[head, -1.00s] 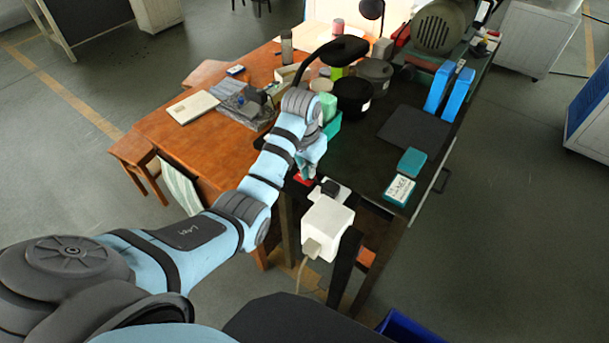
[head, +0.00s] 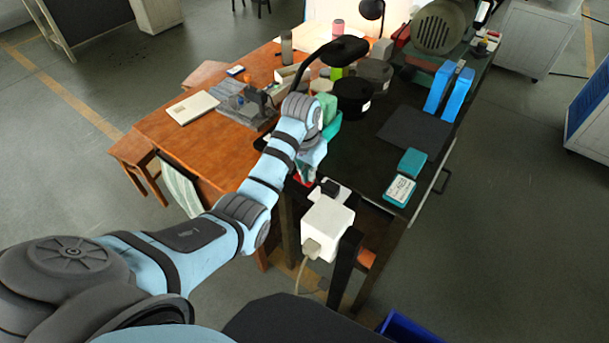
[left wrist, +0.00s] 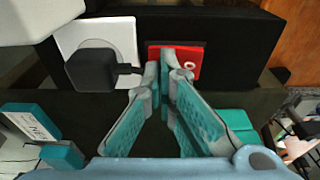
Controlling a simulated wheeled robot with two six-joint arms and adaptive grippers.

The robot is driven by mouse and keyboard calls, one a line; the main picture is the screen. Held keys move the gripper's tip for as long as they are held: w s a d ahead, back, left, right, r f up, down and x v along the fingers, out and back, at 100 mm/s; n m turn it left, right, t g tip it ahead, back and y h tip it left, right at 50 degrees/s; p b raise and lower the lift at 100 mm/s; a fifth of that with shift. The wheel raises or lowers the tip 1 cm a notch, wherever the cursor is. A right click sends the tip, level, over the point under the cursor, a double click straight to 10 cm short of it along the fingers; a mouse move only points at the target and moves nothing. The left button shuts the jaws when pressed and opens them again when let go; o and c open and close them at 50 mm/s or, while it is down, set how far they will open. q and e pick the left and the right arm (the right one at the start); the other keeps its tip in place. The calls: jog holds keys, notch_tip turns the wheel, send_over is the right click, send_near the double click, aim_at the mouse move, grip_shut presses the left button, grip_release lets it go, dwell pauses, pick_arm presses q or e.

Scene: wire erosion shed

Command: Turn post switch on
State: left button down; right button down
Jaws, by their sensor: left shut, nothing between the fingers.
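The post switch (left wrist: 195,58) is a red rocker with a white ring mark, set in a black face at the top middle of the left wrist view. My left gripper (left wrist: 167,68) is shut and empty. Its fingertips lie over the left and middle part of the switch; I cannot tell if they touch it. In the head view a bit of red (head: 303,181) shows below my left gripper (head: 308,172), whose fingertips are largely hidden by the wrist. My right gripper is not in view.
Beside the switch is a white socket plate (left wrist: 121,37) with a black plug (left wrist: 91,68). A white box (head: 327,225) with a cable sits close by. A dark bench (head: 368,178) holds teal boxes (head: 399,190) and blue blocks (head: 458,95). A wooden table (head: 175,140) adjoins it.

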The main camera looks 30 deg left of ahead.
pick_arm(q)
notch_tip(320, 180, up, 7)
jog(key=shift+f+p, duration=0.1)
jog(key=shift+p, duration=0.3)
jog(key=shift+a, duration=0.1)
dwell(0.3)
